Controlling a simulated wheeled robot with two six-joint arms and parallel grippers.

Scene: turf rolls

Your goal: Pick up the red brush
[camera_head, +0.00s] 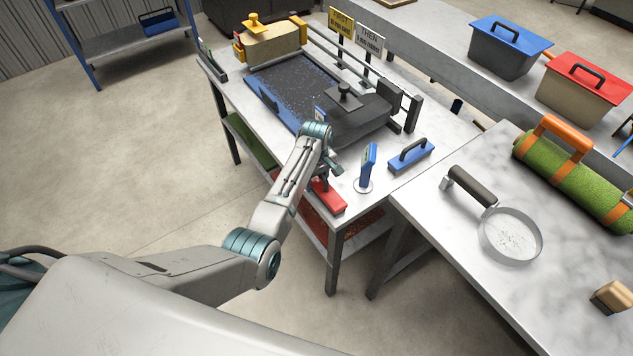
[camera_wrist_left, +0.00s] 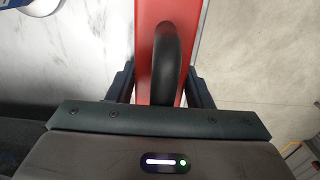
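The red brush (camera_head: 328,196) lies at the front edge of the grey work table, partly hidden by my left gripper (camera_head: 329,174). In the left wrist view the red brush (camera_wrist_left: 145,40) stands out below the camera, its black arched handle (camera_wrist_left: 168,62) between the fingers. My left gripper (camera_wrist_left: 160,88) is open, with one dark finger on each side of the handle and gaps showing between. Whether a finger touches the brush cannot be told. My right gripper is in neither view.
A blue card stand (camera_head: 367,168) and a blue brush (camera_head: 410,155) stand right of the red brush. A dark machine block (camera_head: 350,118) is behind the arm. A magnifier-like round sieve (camera_head: 510,236) and a green roll (camera_head: 575,185) lie on the marble table (camera_head: 450,225).

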